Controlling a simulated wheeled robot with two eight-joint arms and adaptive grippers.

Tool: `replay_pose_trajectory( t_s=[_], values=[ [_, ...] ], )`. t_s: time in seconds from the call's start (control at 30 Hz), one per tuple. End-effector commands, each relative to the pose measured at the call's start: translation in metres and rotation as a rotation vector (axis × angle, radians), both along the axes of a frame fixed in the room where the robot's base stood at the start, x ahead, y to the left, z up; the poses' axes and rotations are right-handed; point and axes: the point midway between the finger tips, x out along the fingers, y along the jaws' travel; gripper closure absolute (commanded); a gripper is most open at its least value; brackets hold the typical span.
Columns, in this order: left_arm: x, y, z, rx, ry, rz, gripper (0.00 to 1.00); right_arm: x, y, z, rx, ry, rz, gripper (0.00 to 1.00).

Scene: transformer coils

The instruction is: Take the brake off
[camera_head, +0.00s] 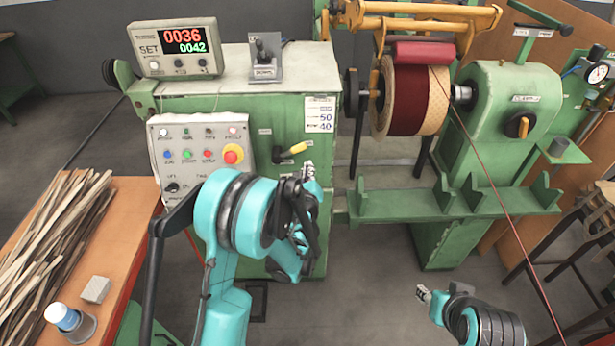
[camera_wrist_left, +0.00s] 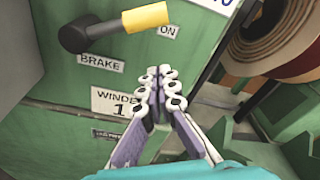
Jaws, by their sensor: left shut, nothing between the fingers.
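The brake lever has a black pivot and arm and a yellow handle (camera_head: 299,147), on the front of the green winder cabinet (camera_head: 285,215). In the left wrist view its handle (camera_wrist_left: 145,17) points right, toward the ON label (camera_wrist_left: 167,31); the BRAKE label (camera_wrist_left: 102,63) sits below the pivot. My left gripper (camera_head: 308,172) is shut and empty, just below and right of the handle. In the wrist view its fingertips (camera_wrist_left: 167,86) are together below the handle, apart from it in the picture. My right gripper (camera_head: 424,293) is low at the right, too small to judge.
A control panel (camera_head: 199,142) with a red emergency button is left of the lever. A coil (camera_head: 405,95) with red winding is mounted at the right, above a green shelf (camera_head: 400,201). An orange table (camera_head: 135,200) with wooden strips stands at the left.

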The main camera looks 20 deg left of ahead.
Motion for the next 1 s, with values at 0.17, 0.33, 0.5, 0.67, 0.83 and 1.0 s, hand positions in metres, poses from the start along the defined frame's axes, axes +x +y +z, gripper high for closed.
replay_pose_trajectory(
  t_s=[0.17,0.33,0.5,0.67,0.83,1.0],
  values=[
    [0.037,0.008,-0.006,0.000,0.000,0.001,1.00,0.000,0.000,-0.009,0.000,0.000,0.000,0.60],
    [0.024,0.018,0.018,-0.001,-0.001,0.001,1.00,0.000,0.000,-0.010,0.000,0.000,0.000,0.60],
    [0.020,0.023,0.028,-0.001,0.000,0.000,1.00,0.000,0.000,-0.011,0.000,0.000,0.000,0.60],
    [0.020,0.024,0.030,-0.001,0.000,0.000,1.00,0.000,0.000,-0.011,0.000,0.000,0.000,0.60],
    [0.020,0.024,0.030,-0.001,0.000,0.000,1.00,0.000,0.000,-0.011,0.000,0.000,0.000,0.60],
    [0.019,0.024,0.031,-0.008,-0.002,0.000,1.00,0.000,0.000,-0.010,0.000,0.000,0.000,0.60]
  ],
)
